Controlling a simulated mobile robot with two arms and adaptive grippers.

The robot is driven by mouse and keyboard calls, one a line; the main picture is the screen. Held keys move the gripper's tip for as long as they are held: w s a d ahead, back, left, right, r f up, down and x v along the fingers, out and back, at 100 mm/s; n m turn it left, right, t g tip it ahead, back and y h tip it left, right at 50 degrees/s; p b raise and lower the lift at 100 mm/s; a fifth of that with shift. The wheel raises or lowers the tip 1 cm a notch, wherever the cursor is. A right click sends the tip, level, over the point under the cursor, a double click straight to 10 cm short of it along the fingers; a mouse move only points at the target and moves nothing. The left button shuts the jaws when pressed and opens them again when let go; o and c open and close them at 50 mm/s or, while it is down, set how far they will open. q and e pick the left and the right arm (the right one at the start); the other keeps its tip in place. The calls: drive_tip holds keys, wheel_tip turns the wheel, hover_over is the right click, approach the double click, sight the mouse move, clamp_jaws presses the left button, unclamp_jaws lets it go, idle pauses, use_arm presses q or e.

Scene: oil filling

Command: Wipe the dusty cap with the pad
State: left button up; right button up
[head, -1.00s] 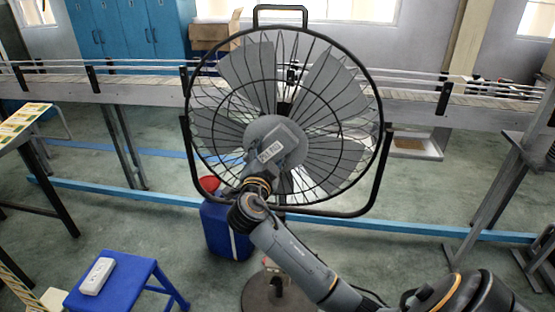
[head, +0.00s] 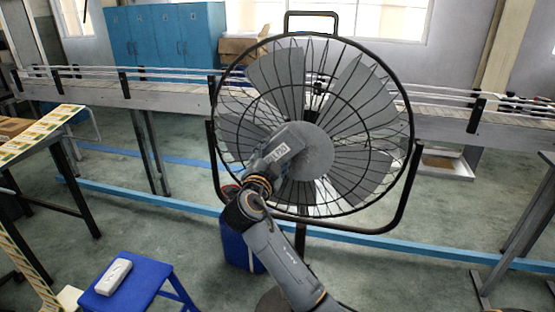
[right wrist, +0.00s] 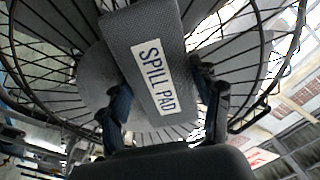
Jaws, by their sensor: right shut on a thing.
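The grey round cap (head: 318,152) is the hub at the centre of the black wire fan guard. My right gripper (head: 262,170) is shut on the grey pad (head: 272,158), which bears a white label. The pad overlaps the left part of the cap in the head view. In the right wrist view the pad (right wrist: 150,70) reads "SPILL PAD" and sits between the two fingers (right wrist: 162,100), with the cap (right wrist: 93,88) partly hidden behind it. I cannot tell whether the pad touches the cap. No dust can be made out. My left gripper is out of view.
The fan stands on a post, with a blue container (head: 236,244) behind it. A blue stool (head: 150,284) with a white power strip (head: 114,277) is at the lower left. A conveyor (head: 175,97) runs behind. A table (head: 35,135) is at the left.

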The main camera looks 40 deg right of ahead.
sight(295, 154)
drive_tip(key=shift+r, duration=0.6)
drive_tip(key=shift+s+d, duration=0.55)
drive_tip(key=shift+s, duration=0.1)
drive_tip(key=shift+s+d+b, duration=0.3)
drive_tip(key=shift+s+d, duration=0.9)
drive_tip(key=shift+s, duration=0.15)
drive_tip(key=shift+s+d, duration=1.05)
drive_tip(key=shift+s, duration=0.2)
drive_tip(key=shift+s+d, duration=1.05)
drive_tip(key=shift+s, duration=0.15)
drive_tip(key=shift+s+a+f, duration=0.1)
drive_tip(key=shift+s+a, duration=0.1)
drive_tip(key=b+v, duration=0.1)
drive_tip(key=v, duration=0.4)
drive_tip(key=shift+s+a, duration=0.15)
